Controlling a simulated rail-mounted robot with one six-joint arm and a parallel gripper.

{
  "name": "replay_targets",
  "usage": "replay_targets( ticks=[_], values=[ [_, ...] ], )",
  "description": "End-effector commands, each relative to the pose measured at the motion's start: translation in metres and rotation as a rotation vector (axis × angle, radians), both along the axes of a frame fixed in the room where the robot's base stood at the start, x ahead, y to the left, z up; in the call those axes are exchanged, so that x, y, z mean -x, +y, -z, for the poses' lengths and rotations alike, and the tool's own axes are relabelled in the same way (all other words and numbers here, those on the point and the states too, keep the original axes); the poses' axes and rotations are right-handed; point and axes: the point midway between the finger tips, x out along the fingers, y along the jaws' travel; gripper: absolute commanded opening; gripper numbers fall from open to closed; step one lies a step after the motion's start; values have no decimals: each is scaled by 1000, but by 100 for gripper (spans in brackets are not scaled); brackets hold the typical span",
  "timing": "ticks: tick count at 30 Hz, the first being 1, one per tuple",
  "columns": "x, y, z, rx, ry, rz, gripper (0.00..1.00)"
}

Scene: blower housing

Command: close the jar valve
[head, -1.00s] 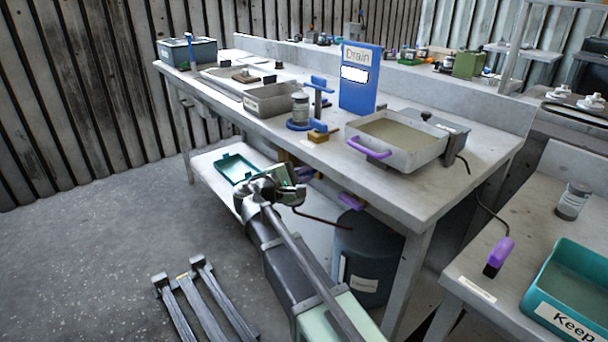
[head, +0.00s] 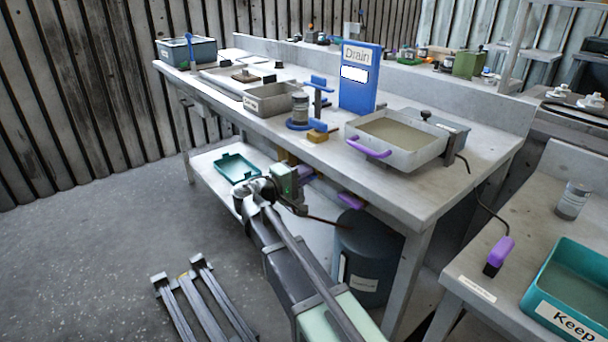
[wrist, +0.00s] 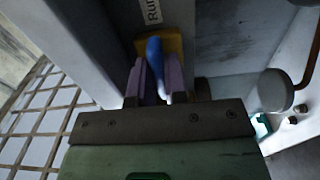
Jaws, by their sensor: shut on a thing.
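A jar (head: 300,108) stands on a blue holder near the bench's front edge. Below it, under the bench top, a yellow valve body (head: 286,158) is partly visible; its lever is hidden in the head view. In the wrist view the yellow body (wrist: 174,44) shows with a blue lever (wrist: 153,50) reaching toward me. My gripper (wrist: 159,82) has its purple fingers on both sides of this lever and is shut on it. In the head view my gripper (head: 305,173) is just below the bench's front edge.
The bench top (head: 262,142) overhangs close to my gripper. A teal tray (head: 238,167) lies on the lower shelf. A brown pipe (wrist: 312,58) and round grey part are at right in the wrist view.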

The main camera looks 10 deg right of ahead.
Motion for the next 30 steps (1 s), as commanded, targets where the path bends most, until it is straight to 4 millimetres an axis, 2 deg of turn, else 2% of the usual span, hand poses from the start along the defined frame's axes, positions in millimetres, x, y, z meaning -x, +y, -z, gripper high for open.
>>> replay_targets(
  ticks=[10, 11, 15, 24, 26, 30],
  values=[
    [0, 0, 0, -2, -4, 0, 0],
    [0, 0, 0, -2, -4, 0, 18],
    [0, 0, 0, -1, -3, 0, 39],
    [1, 3, 0, -1, -2, -1, 39],
    [4, 8, 0, -1, -2, -2, 39],
    [17, 36, 0, -1, -2, -4, 39]
  ],
)
